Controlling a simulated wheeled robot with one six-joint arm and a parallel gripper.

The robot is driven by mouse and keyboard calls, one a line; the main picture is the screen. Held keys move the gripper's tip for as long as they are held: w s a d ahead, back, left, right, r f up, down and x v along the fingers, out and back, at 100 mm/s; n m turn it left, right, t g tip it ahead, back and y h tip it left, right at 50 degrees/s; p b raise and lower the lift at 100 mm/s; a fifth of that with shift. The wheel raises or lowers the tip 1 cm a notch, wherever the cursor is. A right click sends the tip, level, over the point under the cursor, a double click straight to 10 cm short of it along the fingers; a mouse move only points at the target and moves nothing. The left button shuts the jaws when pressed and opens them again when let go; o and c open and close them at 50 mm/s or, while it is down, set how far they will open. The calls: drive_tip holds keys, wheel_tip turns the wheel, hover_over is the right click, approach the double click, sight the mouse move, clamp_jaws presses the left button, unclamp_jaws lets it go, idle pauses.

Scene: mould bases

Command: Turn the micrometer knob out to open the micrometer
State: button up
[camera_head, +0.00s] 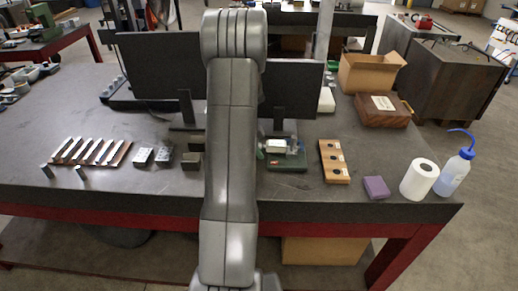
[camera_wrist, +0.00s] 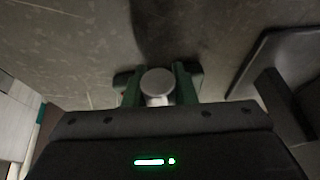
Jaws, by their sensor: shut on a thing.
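The micrometer knob (camera_wrist: 157,82) shows in the wrist view as a round grey end face. My gripper (camera_wrist: 158,88) has its two green fingers on either side of the knob and is shut on it. In the head view, the micrometer (camera_head: 277,146) appears as a small pale and metallic piece at a dark green base (camera_head: 288,164), just right of my arm. My arm hides the gripper and the knob's side there. The opening between the micrometer's measuring faces is too small to tell.
A wooden block with dark round spots (camera_head: 334,161) lies right of the green base, then a purple block (camera_head: 376,187), a white roll (camera_head: 419,179) and a wash bottle (camera_head: 455,174). Metal blocks (camera_head: 143,156) lie left of my arm. Two monitors (camera_head: 291,88) stand behind.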

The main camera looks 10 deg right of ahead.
drive_tip(key=g, duration=0.1)
drive_tip(key=g+y, duration=0.1)
drive_tip(key=g, duration=0.1)
drive_tip(key=n+g, duration=0.1)
drive_tip(key=g, duration=0.1)
drive_tip(key=shift+s, duration=0.3)
drive_tip(key=shift+s+a+r+n+g+y, duration=0.15)
drive_tip(key=shift+n+g+y, duration=0.1)
drive_tip(key=shift+g, duration=0.6)
drive_tip(key=shift+s+r+n+g+y, duration=0.15)
drive_tip(key=shift+g+y, duration=0.1)
drive_tip(key=shift+g, duration=0.6)
drive_tip(key=shift+f, duration=0.1)
drive_tip(key=o, duration=1)
